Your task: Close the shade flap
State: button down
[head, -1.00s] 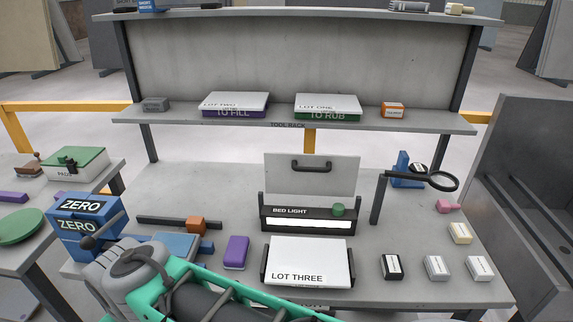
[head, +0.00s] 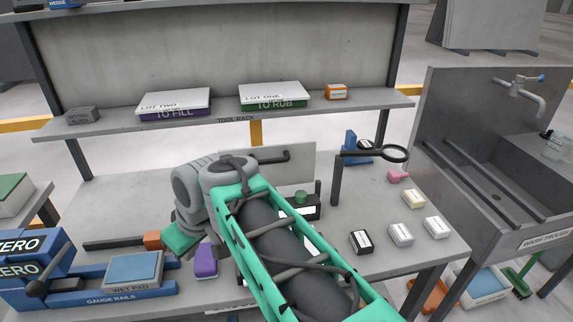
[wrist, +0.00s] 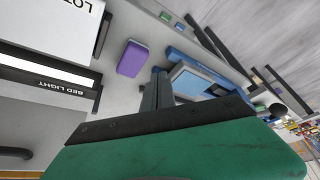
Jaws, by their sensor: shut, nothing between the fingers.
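The shade flap (head: 300,163) is a light grey panel with a dark bar handle (head: 272,158). It stands up behind the black bed light box (head: 306,208), and my arm covers part of both. In the wrist view the bed light (wrist: 50,75) is at the left, and the flap (wrist: 50,125) with its handle (wrist: 14,152) is at the lower left. My gripper (wrist: 157,72) is shut and empty, over the slab to the left of the bed light in the head view. It is apart from the flap; its green hand shows in the head view, its fingertips do not show clearly.
A purple block (head: 205,260) and the wet pad (head: 134,269) are near my gripper. A magnifier (head: 388,153) on a post stands right of the flap. Several small boxes sit at the right. The tool rack shelf (head: 225,122) runs behind. The lot three box (wrist: 55,22) is beside the bed light.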

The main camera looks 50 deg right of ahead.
jog(key=w+d+r+n+t, duration=0.1)
jog(key=w+d+r, duration=0.15)
jog(key=d, duration=0.35)
jog(key=w+d+r+n+t, duration=0.1)
jog(key=d+r+n, duration=0.1)
jog(key=d+r, duration=0.25)
jog(key=n+t+b, duration=0.2)
jog(key=n, duration=0.3)
send_near(272, 163)
jog(key=s+a, duration=0.4)
jog(key=s, duration=0.1)
jog(key=w+d+f+b, duration=0.1)
jog(key=w+f, duration=0.4)
jog(key=w, duration=0.4)
jog(key=shift+w+d+f+b, duration=0.2)
jog(key=shift+w+f+b, duration=0.15)
jog(key=shift+f+b, duration=0.05)
